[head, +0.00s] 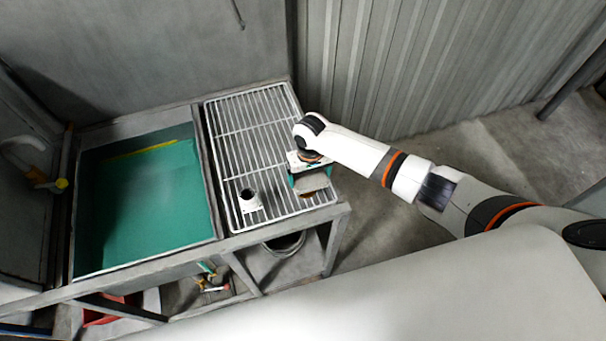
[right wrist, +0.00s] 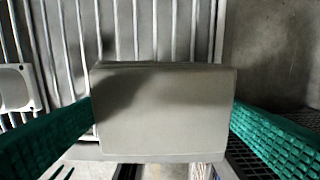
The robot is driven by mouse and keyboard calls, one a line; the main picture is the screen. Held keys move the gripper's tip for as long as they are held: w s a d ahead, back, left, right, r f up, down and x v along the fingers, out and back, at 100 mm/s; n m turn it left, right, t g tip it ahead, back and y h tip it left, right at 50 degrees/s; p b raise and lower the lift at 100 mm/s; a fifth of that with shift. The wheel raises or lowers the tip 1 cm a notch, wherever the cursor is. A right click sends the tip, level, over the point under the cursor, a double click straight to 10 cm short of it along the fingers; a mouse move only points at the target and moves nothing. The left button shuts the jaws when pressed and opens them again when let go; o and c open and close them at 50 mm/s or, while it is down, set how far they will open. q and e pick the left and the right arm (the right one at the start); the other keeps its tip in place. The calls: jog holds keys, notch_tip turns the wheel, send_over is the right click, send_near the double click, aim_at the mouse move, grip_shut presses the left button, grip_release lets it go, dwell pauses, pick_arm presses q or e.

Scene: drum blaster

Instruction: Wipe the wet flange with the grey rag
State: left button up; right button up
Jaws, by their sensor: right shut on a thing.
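The grey rag (right wrist: 165,112), a folded block shape, is held between the green-padded fingers of my right gripper (head: 309,182). It also shows in the head view (head: 312,184) under the gripper, over the right edge of the rack. The flange (head: 250,201), a small white square plate with a short dark-mouthed pipe, stands on the rack to the left of the gripper, apart from the rag. A part of the flange shows at the left edge of the right wrist view (right wrist: 14,88). I cannot make out any wetness on it. My left gripper is out of view.
The flange stands on a white wire rack (head: 250,125) in a grey frame. A basin with a teal inside (head: 150,205) lies left of it. A dark round bucket (head: 285,243) is below the rack. Corrugated wall panels stand behind. Floor to the right is clear.

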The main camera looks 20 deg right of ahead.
jog(key=shift+d, duration=0.55)
jog(key=shift+r, duration=3)
jog(key=s+d+r+b, duration=0.1)
jog(key=s+r+b, duration=0.2)
jog(key=s+b, duration=0.4)
jog(key=s+r+b, duration=0.2)
jog(key=s+b, duration=0.4)
jog(key=b, duration=0.1)
jog(key=shift+s+d+r, duration=0.35)
jog(key=shift+d+r, duration=0.05)
